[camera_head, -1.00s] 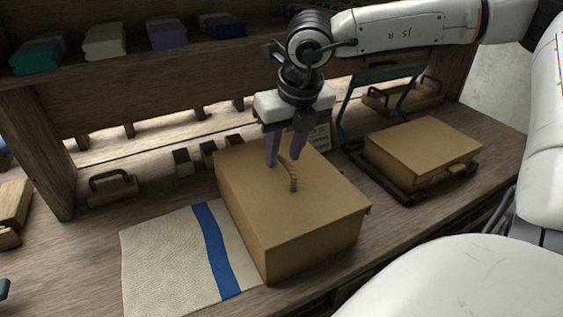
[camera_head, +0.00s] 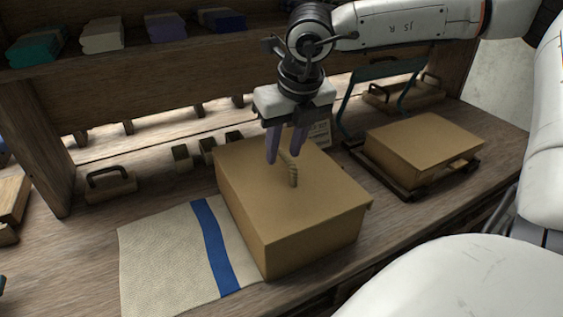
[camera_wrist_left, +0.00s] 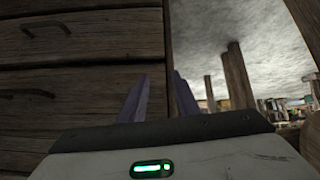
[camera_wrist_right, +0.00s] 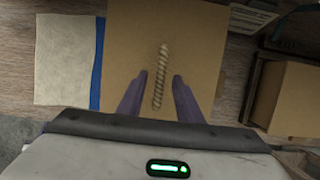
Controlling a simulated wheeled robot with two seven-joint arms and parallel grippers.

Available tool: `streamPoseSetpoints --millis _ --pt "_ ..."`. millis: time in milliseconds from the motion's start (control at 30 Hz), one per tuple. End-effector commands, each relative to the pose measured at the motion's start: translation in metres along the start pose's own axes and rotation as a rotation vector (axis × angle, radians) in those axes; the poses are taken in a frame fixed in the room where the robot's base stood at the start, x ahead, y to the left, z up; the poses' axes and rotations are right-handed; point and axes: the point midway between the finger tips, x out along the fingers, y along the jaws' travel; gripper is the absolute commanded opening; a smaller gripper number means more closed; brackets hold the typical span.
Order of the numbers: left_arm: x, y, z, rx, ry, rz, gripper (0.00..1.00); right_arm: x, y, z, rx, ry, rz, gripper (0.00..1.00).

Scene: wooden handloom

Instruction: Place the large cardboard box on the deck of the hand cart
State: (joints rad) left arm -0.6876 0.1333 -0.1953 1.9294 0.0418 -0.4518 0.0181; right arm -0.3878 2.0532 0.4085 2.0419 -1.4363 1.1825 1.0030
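The large cardboard box (camera_head: 310,215) sits on the wooden bench in the middle, with a short rope handle (camera_head: 293,174) on its lid. My right gripper (camera_head: 284,160) points down over the lid. In the right wrist view its fingers (camera_wrist_right: 160,80) are apart, one on each side of the rope handle (camera_wrist_right: 160,85), with gaps showing. The hand cart (camera_head: 408,196) stands at the right, with a dark deck and teal push handle. A smaller cardboard box (camera_head: 425,145) is on its deck. My left gripper (camera_wrist_left: 162,80) is open and empty in its wrist view, facing dark planks.
A cream cloth with a blue stripe (camera_head: 165,255) lies left of the large box, against it. Small wooden blocks (camera_head: 183,158) and a handled block (camera_head: 110,185) stand behind. A shelf above holds folded cloths (camera_head: 102,37). Bare bench shows between the large box and the cart.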

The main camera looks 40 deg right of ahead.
Motion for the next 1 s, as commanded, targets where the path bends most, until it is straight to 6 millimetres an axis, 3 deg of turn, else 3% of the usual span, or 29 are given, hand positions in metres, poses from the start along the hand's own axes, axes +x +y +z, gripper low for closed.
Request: streamPoseSetpoints --millis 367,567,1000 --pt "0.0011 0.0004 0.0013 0.000 0.000 0.001 0.29 0.0003 -0.0001 0.0000 0.000 0.000 0.000 0.32" --pt "0.0012 0.0007 0.0014 0.001 -0.001 0.002 0.29 0.0003 -0.0001 0.0000 0.000 0.000 -0.001 0.00" --pt "0.0014 0.0007 0.0016 0.001 -0.001 0.002 0.29 0.0005 -0.0002 -0.0001 0.000 0.000 -0.001 0.00"
